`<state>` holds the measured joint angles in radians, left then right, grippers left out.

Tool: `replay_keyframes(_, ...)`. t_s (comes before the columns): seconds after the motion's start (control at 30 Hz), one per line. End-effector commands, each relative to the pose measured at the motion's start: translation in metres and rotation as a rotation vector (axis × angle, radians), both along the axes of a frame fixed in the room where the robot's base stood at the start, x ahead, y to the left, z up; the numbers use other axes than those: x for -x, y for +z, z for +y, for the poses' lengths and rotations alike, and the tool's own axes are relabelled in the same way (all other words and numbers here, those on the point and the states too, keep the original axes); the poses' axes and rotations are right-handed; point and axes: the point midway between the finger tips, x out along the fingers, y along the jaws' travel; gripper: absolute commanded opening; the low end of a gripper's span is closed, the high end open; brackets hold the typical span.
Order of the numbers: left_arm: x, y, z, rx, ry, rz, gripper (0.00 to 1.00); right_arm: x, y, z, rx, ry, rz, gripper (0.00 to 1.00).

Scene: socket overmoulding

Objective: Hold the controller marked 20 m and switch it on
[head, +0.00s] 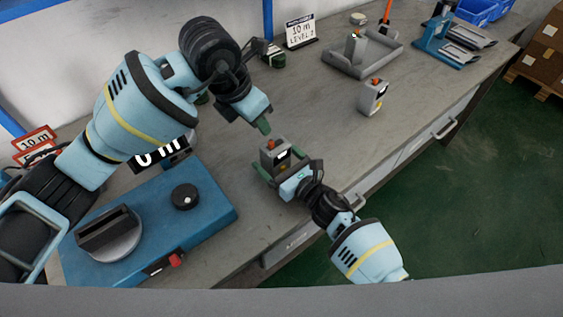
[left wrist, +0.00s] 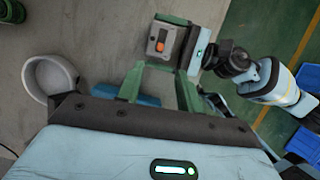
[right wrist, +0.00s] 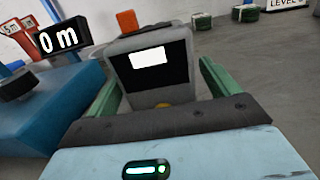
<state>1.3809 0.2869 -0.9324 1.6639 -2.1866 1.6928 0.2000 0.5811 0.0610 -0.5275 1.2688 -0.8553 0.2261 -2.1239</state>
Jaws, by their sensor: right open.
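A grey controller (head: 273,151) with an orange switch on top stands on the table; it also shows in the left wrist view (left wrist: 155,37) and close up in the right wrist view (right wrist: 150,75). I cannot read a 20 m mark on it. My right gripper (head: 272,170) is open, its green fingers on either side of this controller. My left gripper (head: 263,126) is open and empty, above and just behind the controller; its fingers (left wrist: 158,68) show apart in the left wrist view. A second grey controller (head: 371,98) and a third (head: 354,48) stand farther right.
A blue unit (head: 215,205) with a black knob and a red button fills the table's near left. The third controller is in a grey tray (head: 385,62). Table right of my right gripper is clear.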

Motion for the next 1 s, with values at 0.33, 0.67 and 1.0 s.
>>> replay_keyframes(0.33, 0.0, 0.0, 0.0, 0.0, 0.0, 0.0, 0.36, 0.0, 0.0, 0.0, 0.0, 0.0, 0.0, 0.72)
replay_keyframes(0.67, 0.0, 0.0, 0.0, 0.001, 0.0, 0.001, 0.3, 0.0, 0.0, 0.0, 0.0, 0.0, 0.0, 0.36)
replay_keyframes(1.0, 0.013, -0.033, 0.001, 0.193, -0.068, -0.008, 0.0, 0.0, 0.0, 0.0, 0.0, -0.001, 0.0, 0.36)
